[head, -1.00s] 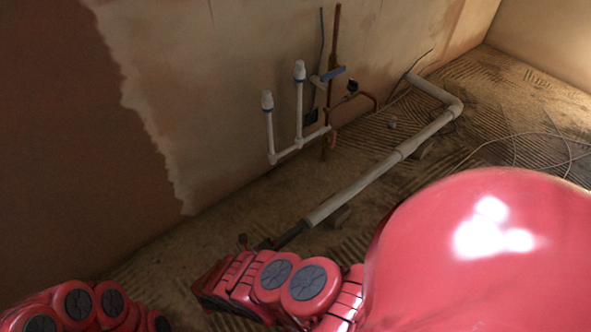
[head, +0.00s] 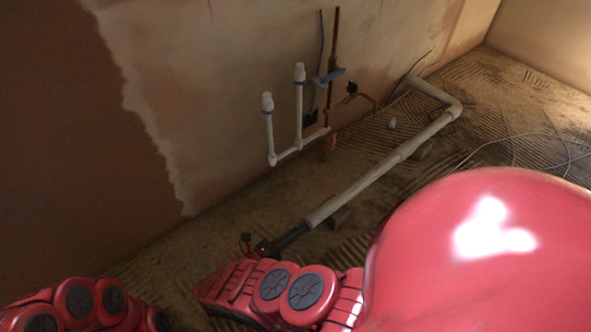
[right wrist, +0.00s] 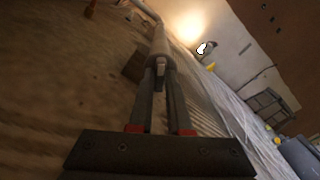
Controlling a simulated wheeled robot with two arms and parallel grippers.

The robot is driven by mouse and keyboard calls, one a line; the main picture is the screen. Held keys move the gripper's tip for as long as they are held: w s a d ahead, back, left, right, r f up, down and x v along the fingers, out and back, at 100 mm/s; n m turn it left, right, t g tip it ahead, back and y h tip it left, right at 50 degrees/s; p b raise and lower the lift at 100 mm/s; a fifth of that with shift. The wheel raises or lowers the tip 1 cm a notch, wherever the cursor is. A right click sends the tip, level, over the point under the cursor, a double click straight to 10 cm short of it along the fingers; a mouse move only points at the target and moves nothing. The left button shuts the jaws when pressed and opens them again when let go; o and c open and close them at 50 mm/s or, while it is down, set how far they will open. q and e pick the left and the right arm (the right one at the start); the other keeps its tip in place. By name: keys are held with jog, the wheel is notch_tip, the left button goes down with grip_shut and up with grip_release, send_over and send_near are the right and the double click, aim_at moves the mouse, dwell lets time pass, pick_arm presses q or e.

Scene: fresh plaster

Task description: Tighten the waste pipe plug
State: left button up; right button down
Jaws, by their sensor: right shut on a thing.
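The grey waste pipe (head: 370,178) runs along the floor from the wall bend to its near end, low in the middle of the head view. My right gripper (head: 300,231) is at that near end, its dark fingers in line with the pipe. In the right wrist view the two fingers (right wrist: 160,72) converge and are shut on a small grey plug (right wrist: 160,67) at the pipe's end (right wrist: 160,46). The fingers hide most of the plug, and I cannot tell how far in it sits. My left arm shows at lower left in the head view; its gripper is out of view.
White supply pipes (head: 299,110) and a copper pipe with a blue-handled valve (head: 333,75) stand against the plastered wall (head: 225,90). Small blocks (head: 340,217) support the waste pipe. A loose cable (head: 515,135) lies on the ridged floor at right.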

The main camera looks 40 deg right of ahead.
pick_arm(q)
jog(key=shift+a+r+t+p, duration=0.15)
jog(key=shift+r+t+p, duration=0.25)
jog(key=shift+t+p, duration=0.1)
pick_arm(e)
jog(key=m, duration=0.6)
jog(key=shift+s+m, duration=0.1)
jog(key=shift+m, duration=0.2)
jog(key=c, duration=0.9)
grip_release()
jog(key=shift+o, duration=0.2)
